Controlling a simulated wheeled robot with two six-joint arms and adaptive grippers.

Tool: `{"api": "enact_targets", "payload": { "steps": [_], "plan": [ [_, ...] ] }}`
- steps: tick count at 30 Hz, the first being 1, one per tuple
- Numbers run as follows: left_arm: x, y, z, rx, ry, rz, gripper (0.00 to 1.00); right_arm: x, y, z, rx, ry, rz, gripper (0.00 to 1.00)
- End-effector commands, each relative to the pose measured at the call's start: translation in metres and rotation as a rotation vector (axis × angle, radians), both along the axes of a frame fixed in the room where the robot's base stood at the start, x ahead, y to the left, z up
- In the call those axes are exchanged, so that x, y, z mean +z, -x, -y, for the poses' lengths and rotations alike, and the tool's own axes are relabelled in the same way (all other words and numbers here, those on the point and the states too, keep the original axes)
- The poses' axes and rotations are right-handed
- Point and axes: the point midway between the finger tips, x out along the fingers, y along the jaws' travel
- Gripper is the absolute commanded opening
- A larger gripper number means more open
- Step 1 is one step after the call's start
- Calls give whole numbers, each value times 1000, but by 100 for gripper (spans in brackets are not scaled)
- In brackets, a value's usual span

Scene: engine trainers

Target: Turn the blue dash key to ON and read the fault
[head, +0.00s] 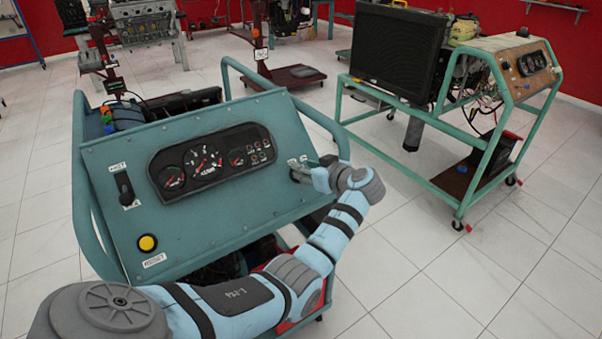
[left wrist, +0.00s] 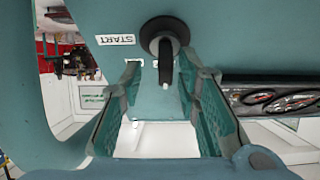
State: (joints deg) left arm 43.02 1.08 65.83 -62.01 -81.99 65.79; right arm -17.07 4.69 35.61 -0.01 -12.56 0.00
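The teal dash panel (head: 215,208) stands in front of me in the head view. My left gripper (head: 301,171) is at its right end, over a small white label, and hides the key there. In the left wrist view a dark, nearly black round key switch (left wrist: 165,45) with a bar-like handle sits beside an upside-down START label (left wrist: 116,39). My left gripper (left wrist: 160,72) is open, with a finger on either side of the handle. A clear gap shows between the fingers; I cannot tell whether either touches the key. No fault reading is legible. My right gripper is not in view.
The gauge cluster (head: 213,160) is left of the gripper. A black lever switch (head: 125,188) and a yellow button (head: 147,243) are at the panel's left. Teal tube rails (head: 318,119) flank the panel. Another engine trainer (head: 478,70) stands at the right, with open tiled floor between.

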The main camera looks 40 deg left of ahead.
Motion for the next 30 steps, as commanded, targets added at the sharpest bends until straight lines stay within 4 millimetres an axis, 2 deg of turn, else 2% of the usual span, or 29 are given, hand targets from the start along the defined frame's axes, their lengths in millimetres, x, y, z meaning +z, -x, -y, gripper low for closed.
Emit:
{"api": "enact_targets", "payload": {
  "steps": [3, 9, 15, 23, 30],
  "plan": [
    [-3, 0, -9, 3, -1, 0, 30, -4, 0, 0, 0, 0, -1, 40],
    [-2, 3, -12, 8, 0, 0, 30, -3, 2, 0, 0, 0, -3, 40],
    [-2, 2, -12, 6, 0, 0, 0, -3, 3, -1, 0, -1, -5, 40],
    [-1, 0, -9, -2, -1, -3, 0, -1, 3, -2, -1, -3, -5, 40],
    [1, -1, -8, -56, -12, -44, 0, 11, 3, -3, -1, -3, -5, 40]
  ]
}}
